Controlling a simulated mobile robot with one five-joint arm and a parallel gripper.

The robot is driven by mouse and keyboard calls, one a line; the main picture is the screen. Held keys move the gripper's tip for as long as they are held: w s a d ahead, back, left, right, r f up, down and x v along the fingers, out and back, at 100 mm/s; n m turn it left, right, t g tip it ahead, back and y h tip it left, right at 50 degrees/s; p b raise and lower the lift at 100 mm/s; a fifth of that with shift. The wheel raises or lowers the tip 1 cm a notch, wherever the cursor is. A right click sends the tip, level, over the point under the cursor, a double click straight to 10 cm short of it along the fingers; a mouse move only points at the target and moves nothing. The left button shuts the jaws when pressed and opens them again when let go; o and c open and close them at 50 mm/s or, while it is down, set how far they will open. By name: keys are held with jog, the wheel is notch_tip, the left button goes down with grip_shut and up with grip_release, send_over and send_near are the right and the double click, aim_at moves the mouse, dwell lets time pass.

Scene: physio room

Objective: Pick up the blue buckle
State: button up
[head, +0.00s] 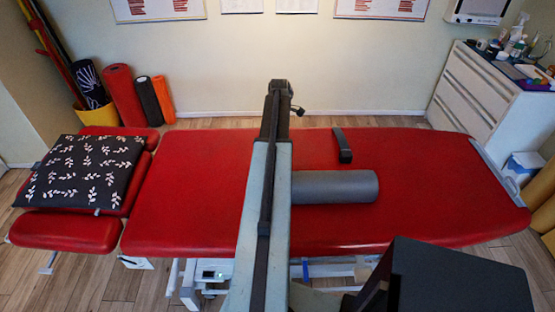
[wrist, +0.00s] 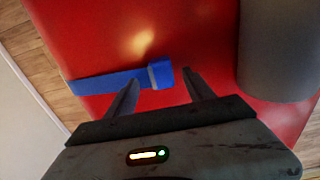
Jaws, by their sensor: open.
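The blue buckle (wrist: 160,74) shows in the wrist view as a small blue block at the end of a flat blue strap (wrist: 105,83). It lies on the red couch top (wrist: 190,35), and the strap runs left to the couch edge. My gripper (wrist: 163,82) is open, with one dark finger on each side of the buckle's near side. No grip on it shows; I cannot tell how high the fingertips are above the couch. In the head view my arm covers the middle of the couch (head: 440,190), and I cannot make out the buckle or fingertips there.
A grey roller (head: 335,187) lies right of my arm; it also shows in the wrist view (wrist: 280,50). A black bar-shaped object (head: 342,146) lies behind it. A patterned dark cushion (head: 80,173) rests at the left end. The couch's right part is clear.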

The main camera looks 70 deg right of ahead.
jog(key=f+b, duration=0.5)
jog(key=shift+w+a+f, duration=0.1)
jog(key=shift+a+f, duration=0.1)
jog(key=shift+r, duration=0.2)
grip_shut()
notch_tip(320, 180, up, 10)
jog(key=p, duration=1)
jog(key=shift+r, duration=0.15)
